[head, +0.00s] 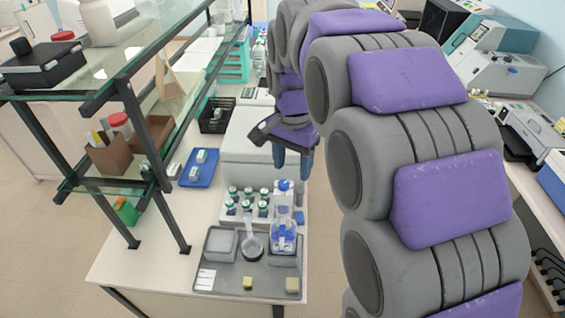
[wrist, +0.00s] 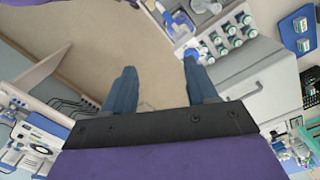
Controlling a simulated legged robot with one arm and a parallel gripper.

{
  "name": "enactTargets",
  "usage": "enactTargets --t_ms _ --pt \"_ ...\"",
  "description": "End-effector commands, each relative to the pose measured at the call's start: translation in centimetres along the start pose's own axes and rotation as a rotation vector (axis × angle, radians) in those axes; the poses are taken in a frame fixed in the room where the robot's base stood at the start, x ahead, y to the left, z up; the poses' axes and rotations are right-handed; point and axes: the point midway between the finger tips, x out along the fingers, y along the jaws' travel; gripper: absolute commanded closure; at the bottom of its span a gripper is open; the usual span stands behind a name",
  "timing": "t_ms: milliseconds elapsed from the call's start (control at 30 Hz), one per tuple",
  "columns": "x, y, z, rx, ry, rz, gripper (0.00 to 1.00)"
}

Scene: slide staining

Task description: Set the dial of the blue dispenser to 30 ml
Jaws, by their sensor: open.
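The blue dispenser (head: 284,196) sits on top of a clear bottle of blue liquid, upright near the right front of the bench. Its dial setting is too small to read. In the wrist view, what looks like the same dispenser (wrist: 180,22) shows at the top edge, partly cut off. My gripper (head: 292,171) is open and empty, with its fingers pointing down, behind and above the dispenser in the head view.
Several green-capped bottles (head: 247,202) stand left of the dispenser. A white box (head: 240,150) stands behind. A glass shelf (head: 120,75) rises at left.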

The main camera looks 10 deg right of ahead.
Motion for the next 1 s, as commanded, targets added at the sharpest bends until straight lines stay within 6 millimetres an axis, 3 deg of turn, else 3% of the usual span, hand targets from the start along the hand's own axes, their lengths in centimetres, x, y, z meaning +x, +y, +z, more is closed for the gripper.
enactTargets --t_ms 33,200,433,667,1000 --pt "-1.8 -1.3 -1.1 0.048 0.003 -0.003 0.43" --pt "-4.3 -4.1 -3.6 0.184 0.018 -0.023 0.43" --pt "-4.9 -5.2 -4.6 0.248 0.020 -0.028 0.43" --pt "-2.6 -5.2 -4.6 0.248 0.018 -0.027 0.43" --pt "3.5 -5.4 -4.7 0.246 0.018 -0.025 0.43"
